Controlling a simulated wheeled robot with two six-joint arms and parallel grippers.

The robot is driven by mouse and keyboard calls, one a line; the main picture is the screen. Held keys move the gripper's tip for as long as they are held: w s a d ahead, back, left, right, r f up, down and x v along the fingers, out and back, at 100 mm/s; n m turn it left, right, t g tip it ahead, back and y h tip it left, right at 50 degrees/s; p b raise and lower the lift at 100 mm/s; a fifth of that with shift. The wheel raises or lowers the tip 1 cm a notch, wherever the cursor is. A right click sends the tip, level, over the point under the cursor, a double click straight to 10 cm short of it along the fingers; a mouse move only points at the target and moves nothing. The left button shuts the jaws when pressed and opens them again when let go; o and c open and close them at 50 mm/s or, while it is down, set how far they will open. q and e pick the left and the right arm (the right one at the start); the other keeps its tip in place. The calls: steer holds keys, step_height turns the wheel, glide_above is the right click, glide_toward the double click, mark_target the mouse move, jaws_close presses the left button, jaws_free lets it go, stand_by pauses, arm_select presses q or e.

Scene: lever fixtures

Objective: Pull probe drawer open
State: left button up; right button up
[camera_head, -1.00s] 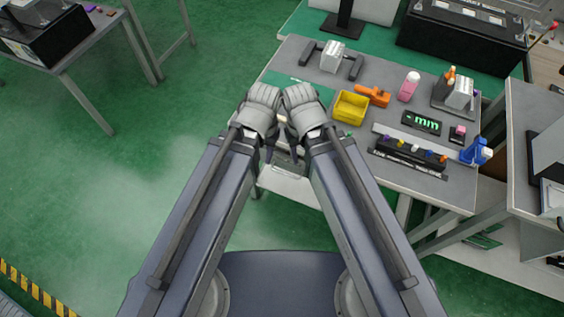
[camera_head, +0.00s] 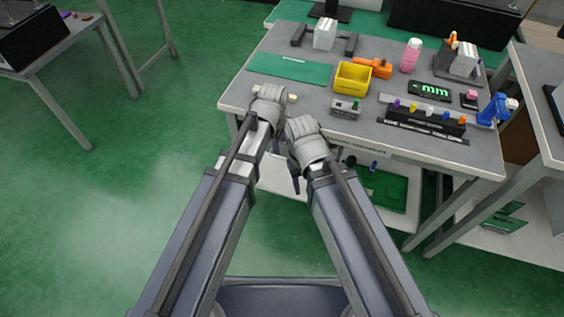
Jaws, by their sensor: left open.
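No open drawer shows, and I cannot tell for sure which part is the probe drawer. A black rack (camera_head: 425,122) with several coloured knobs stands at the right front of the grey workbench (camera_head: 235,97). A pale label strip (camera_head: 358,151) is on the bench's front edge. My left gripper (camera_head: 277,143) is open at the bench's front left edge; its hand partly covers the edge. My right gripper (camera_head: 295,178) is just right of it and lower, in front of the bench; its jaws are mostly hidden. Neither visibly touches the rack.
A small grey box (camera_head: 346,107), yellow bin (camera_head: 352,79), orange tool (camera_head: 375,67), pink bottle (camera_head: 411,56) and green-lit display (camera_head: 430,90) stand on the bench. A green mat (camera_head: 290,69) lies at its left. Below is a shelf with a green board (camera_head: 385,188).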

mark_target(282, 157)
arm_select(q)
steer(key=shift+d+f, duration=0.1)
steer(key=shift+d, duration=0.05)
steer(key=f+b, duration=0.2)
steer(key=w+f+b, duration=0.1)
steer(key=f+b, duration=0.4)
steer(key=shift+w+d+f+b, duration=0.2)
steer(key=shift+w+f+b, duration=0.05)
steer(key=shift+f+b, duration=0.15)
steer(key=shift+r, duration=0.1)
steer(key=shift+c, duration=0.3)
jaws_close()
stand_by(0.9)
